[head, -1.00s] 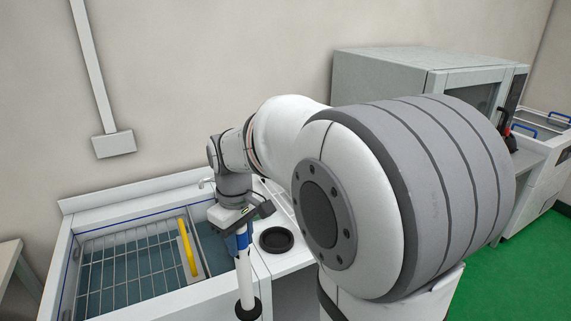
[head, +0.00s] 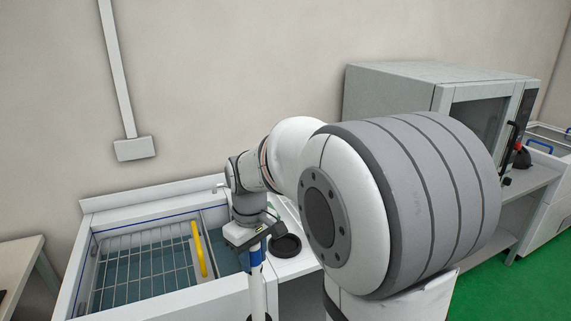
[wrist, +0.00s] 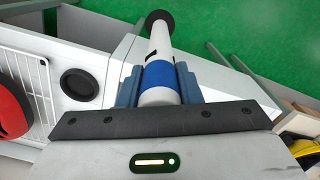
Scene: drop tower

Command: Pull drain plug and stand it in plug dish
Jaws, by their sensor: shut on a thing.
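The drain plug is a white tube with a blue band and a black foot. My gripper (wrist: 159,82) is shut on it at the blue band (wrist: 159,76); the black foot (wrist: 160,18) points away from the wrist. In the head view the white tube (head: 257,291) hangs upright below my gripper (head: 255,250), in front of the counter's front edge. The plug dish (head: 287,246) is a round black dish on the counter, just right of my gripper and apart from the plug. It looks empty in the wrist view (wrist: 80,83).
A basin with a wire rack (head: 140,268) and a yellow handle (head: 199,248) lies left of my gripper. A grey cabinet (head: 395,90) stands at the back right. The green floor (head: 500,285) is open at the right. A red object (wrist: 10,108) shows at the wrist view's left edge.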

